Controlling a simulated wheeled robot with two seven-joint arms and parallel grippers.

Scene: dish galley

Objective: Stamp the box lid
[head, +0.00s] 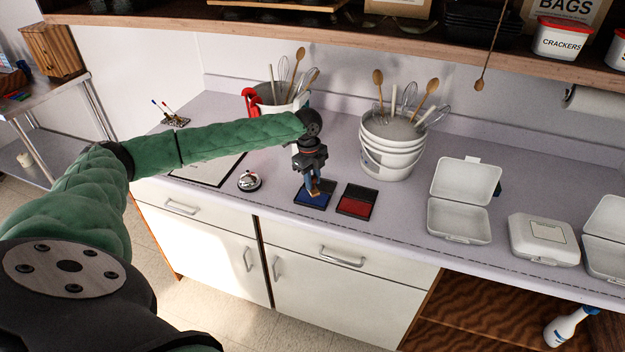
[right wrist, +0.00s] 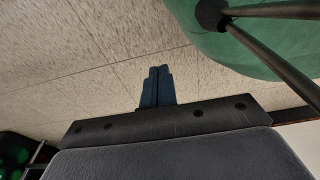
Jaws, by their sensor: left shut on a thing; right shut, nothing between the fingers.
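My left gripper (head: 313,184) points down over the blue ink pad (head: 303,203) on the counter. It is shut on a small stamp (head: 315,191) that shows brownish between the fingers. The stamp is low at the pad; I cannot tell if it touches. A red ink pad (head: 356,205) lies just to the right. A closed white box (head: 528,243) with a pale label area on its lid stands farther right. My right gripper (right wrist: 157,86) shows in the right wrist view, shut and empty above the tiled floor; it is not in the head view.
Open white boxes (head: 460,218) stand on both sides of the closed one, the second (head: 606,258) at the right edge. Buckets of utensils (head: 390,150) stand behind the pads. A bell (head: 249,181) and a clipboard (head: 205,172) lie left. A shelf (head: 450,45) overhangs the back.

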